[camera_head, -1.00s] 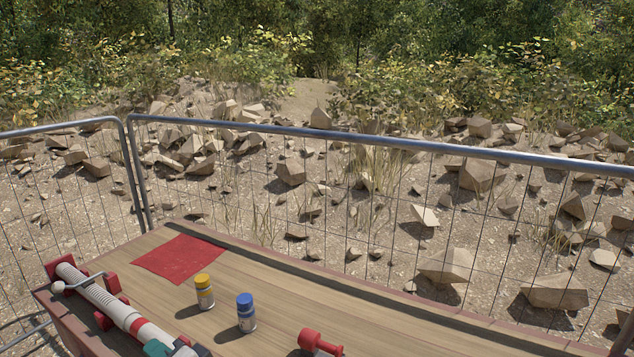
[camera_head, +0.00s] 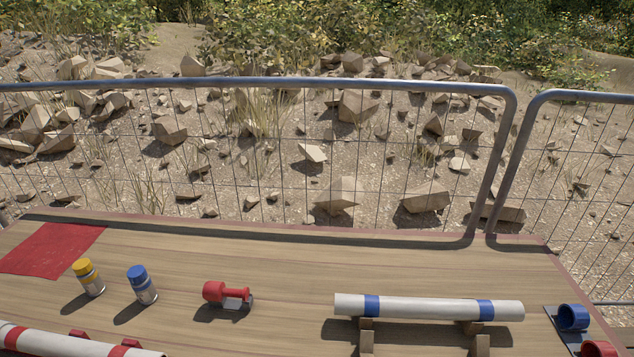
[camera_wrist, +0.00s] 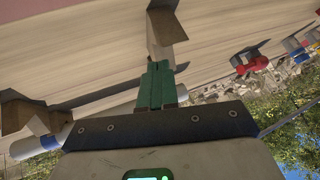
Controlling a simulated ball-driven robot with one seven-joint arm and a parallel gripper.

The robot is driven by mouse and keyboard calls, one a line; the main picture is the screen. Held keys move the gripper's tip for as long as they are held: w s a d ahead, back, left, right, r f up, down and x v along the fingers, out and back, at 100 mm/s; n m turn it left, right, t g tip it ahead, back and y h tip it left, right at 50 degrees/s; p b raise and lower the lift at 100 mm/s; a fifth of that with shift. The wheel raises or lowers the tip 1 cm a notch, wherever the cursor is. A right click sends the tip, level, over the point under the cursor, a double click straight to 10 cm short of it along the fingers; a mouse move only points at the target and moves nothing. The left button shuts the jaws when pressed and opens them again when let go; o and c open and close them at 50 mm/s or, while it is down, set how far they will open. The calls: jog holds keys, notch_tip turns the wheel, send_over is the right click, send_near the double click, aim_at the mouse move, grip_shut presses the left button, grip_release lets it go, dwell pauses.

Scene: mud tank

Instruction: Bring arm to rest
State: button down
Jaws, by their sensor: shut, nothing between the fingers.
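In the wrist view my gripper (camera_wrist: 157,88) shows as two green fingers pressed together, with nothing between them. It is close to a wooden support block (camera_wrist: 166,28) on the table; I cannot tell whether they touch. My gripper and arm are outside the head view. In the head view a white pipe with blue bands (camera_head: 428,307) lies across wooden supports (camera_head: 366,340) at the right front. Part of a white and blue pipe (camera_wrist: 42,145) also shows at the lower left of the wrist view.
The wooden table (camera_head: 270,262) holds a red cloth (camera_head: 50,248), a yellow-capped bottle (camera_head: 89,278), a blue-capped bottle (camera_head: 142,286), a red tool (camera_head: 228,295), a red-banded pipe (camera_head: 75,343) and a blue ring piece (camera_head: 572,317). A metal fence (camera_head: 300,84) stands behind the table.

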jog(key=s+d+m+g+h, duration=0.15)
jog(key=s+d+h, duration=0.25)
jog(key=s+d, duration=0.85)
jog(key=s+d+f+g+b, duration=0.1)
jog(key=s+f+g+b, duration=0.1)
jog(key=s+f+b, duration=0.2)
jog(key=s+d+f+g+b, duration=0.1)
jog(key=s+f+b, duration=0.3)
jog(key=f, duration=0.5)
jog(key=shift+s+f+g, duration=0.3)
jog(key=shift+s+g, duration=0.05)
jog(key=shift+g, duration=0.3)
